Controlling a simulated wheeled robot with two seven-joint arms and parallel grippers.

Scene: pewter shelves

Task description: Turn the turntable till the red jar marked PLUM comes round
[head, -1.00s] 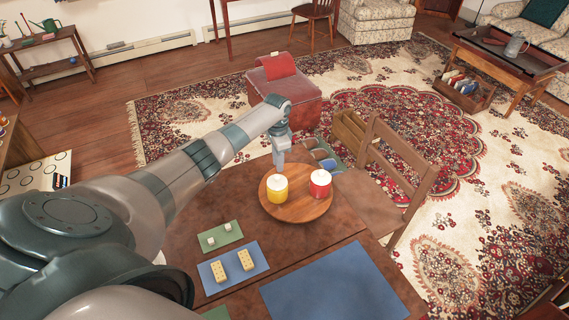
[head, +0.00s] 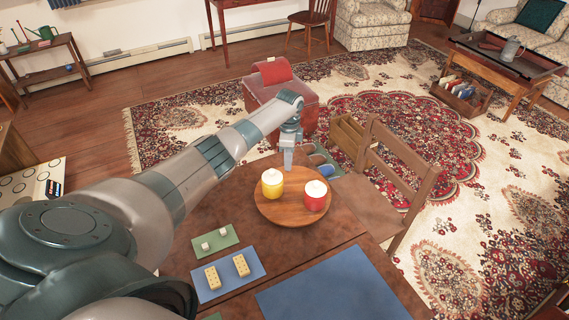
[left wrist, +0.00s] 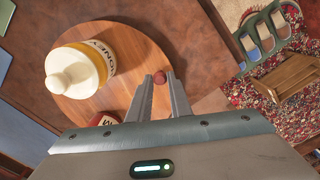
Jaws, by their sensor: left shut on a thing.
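The round wooden turntable (head: 290,215) stands on the brown table and also fills the upper left of the left wrist view (left wrist: 125,38). A yellow jar (head: 272,188) with a white lid stands on its left part; its label reads HONEY in the left wrist view (left wrist: 95,62). A red jar (head: 315,201) with a white lid stands on its right part. The left wrist view shows only a piece of the red jar (left wrist: 103,119), with the letter M.
A wooden chair (head: 400,165) stands close behind the table at right. A blue mat (head: 335,285), a smaller blue mat with two yellow blocks (head: 228,274) and a green mat (head: 215,240) lie nearer. A green holder (left wrist: 245,45) sits beyond the turntable.

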